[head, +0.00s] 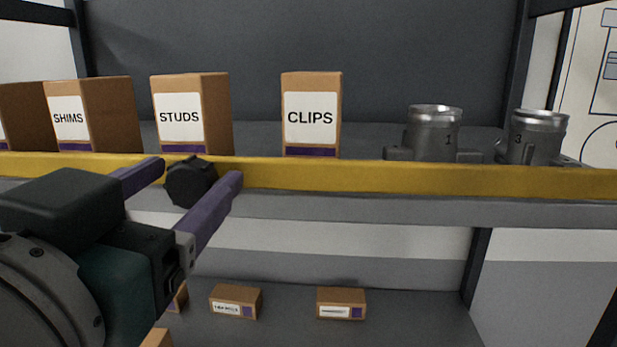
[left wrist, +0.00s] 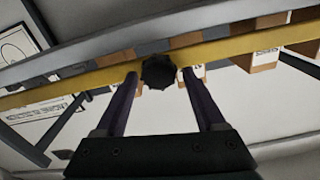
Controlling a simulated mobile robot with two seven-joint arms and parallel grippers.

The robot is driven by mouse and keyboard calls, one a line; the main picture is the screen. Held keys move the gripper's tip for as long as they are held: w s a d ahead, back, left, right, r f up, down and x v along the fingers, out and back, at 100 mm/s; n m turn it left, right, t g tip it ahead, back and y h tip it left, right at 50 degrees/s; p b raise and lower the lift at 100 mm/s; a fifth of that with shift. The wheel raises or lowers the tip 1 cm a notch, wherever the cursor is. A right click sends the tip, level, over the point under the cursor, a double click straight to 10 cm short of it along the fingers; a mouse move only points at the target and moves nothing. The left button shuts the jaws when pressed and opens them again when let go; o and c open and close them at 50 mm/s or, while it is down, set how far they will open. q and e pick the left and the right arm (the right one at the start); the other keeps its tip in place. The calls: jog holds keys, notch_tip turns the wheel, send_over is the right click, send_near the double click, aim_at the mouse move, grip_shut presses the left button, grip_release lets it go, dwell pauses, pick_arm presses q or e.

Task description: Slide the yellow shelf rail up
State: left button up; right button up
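The yellow shelf rail (head: 400,178) runs across the front of the upper shelf in the head view, and it crosses the left wrist view (left wrist: 225,50) at a slant. A dark, ridged round knob (head: 192,182) is on the rail's front; it also shows in the left wrist view (left wrist: 158,71). My left gripper (head: 198,172) has its two purple fingers apart, one to each side of the knob. In the left wrist view the fingertips (left wrist: 160,74) are level with the knob's sides, and I cannot tell whether they touch it. My right gripper is in neither view.
Boxes marked SHIMS (head: 70,118), STUDS (head: 180,118) and CLIPS (head: 310,118) stand behind the rail. Two metal cylinders, marked 1 (head: 434,135) and 3 (head: 537,140), stand farther right. Small boxes (head: 341,303) lie on the lower shelf (head: 410,318).

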pick_arm(q)
jog(key=shift+o, duration=0.3)
jog(key=shift+f, duration=0.1)
jog(key=shift+s+f+b, duration=0.15)
jog(key=shift+s+b, duration=0.15)
jog(key=s+b, duration=0.2)
jog(key=s, duration=0.1)
jog(key=s+b, duration=0.1)
jog(key=shift+s+a+f, duration=0.1)
jog(key=shift+s+f, duration=0.15)
jog(key=shift+f, duration=0.05)
jog(key=shift+s+r+p, duration=0.25)
jog(key=shift+s+p, duration=0.45)
jog(key=shift+s, duration=0.5)
jog(key=shift+s+r+p, duration=0.2)
jog(key=shift+s+p, duration=0.5)
jog(key=shift+s, duration=0.5)
jog(key=shift+a, duration=0.1)
